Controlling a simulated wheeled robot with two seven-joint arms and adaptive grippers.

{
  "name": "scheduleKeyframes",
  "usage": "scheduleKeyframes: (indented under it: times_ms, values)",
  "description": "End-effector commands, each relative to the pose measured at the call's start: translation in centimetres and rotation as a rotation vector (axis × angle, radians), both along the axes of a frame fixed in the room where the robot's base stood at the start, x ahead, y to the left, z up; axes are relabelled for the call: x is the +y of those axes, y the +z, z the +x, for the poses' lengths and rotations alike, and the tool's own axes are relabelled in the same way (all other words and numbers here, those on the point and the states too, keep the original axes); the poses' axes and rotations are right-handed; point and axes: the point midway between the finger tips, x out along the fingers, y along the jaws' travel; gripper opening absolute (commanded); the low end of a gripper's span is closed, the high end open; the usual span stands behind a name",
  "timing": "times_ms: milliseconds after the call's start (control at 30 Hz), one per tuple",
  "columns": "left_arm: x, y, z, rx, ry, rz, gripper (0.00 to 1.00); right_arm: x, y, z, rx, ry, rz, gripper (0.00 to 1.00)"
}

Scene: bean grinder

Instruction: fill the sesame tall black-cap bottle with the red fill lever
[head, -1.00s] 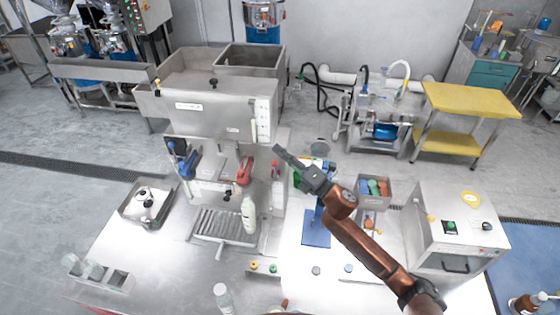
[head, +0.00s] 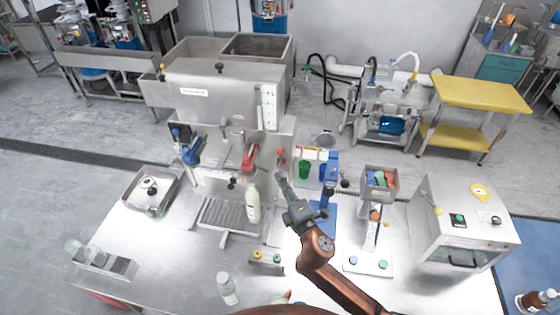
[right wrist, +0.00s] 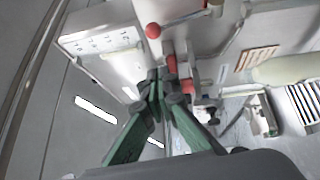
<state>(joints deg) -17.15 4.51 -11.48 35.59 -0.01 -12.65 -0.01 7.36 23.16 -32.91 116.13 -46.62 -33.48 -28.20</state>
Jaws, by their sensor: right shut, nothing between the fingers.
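A pale bottle (head: 253,204) stands upright at the right end of the drip grate of the steel filling machine (head: 215,98); its cap is not clear. A red lever (head: 250,156) is on the machine front above it. A smaller red part (head: 281,156) sits to its right. My right gripper (head: 281,178) is shut and empty, to the right of the bottle and below the smaller red part. In the right wrist view its green fingers (right wrist: 160,84) meet close to red parts (right wrist: 172,63); contact cannot be told. My left gripper is not in view.
A blue lever (head: 190,152) is on the machine's left. A clear bottle (head: 227,288) stands at the front. A grey bin (head: 379,184) of coloured pieces and a steel box machine (head: 462,225) stand to the right. A small tray (head: 151,193) is at left.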

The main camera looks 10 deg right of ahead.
Motion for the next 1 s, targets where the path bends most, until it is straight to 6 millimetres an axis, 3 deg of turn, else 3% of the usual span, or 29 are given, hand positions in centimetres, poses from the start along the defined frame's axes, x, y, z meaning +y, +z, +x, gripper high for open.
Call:
scheduleKeyframes:
  times_ms: [200, 400, 1000]
  values:
    - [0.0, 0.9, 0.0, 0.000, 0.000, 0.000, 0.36, 0.8, 0.5, 4.4, 0.000, 0.000, -0.001, 0.00]
    - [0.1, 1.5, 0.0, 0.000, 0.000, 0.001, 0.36, -0.9, 0.6, 6.4, 0.002, 0.000, -0.001, 0.00]
    - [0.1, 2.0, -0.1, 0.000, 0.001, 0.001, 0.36, -1.7, 1.1, 7.7, 0.000, -0.001, -0.001, 0.00]
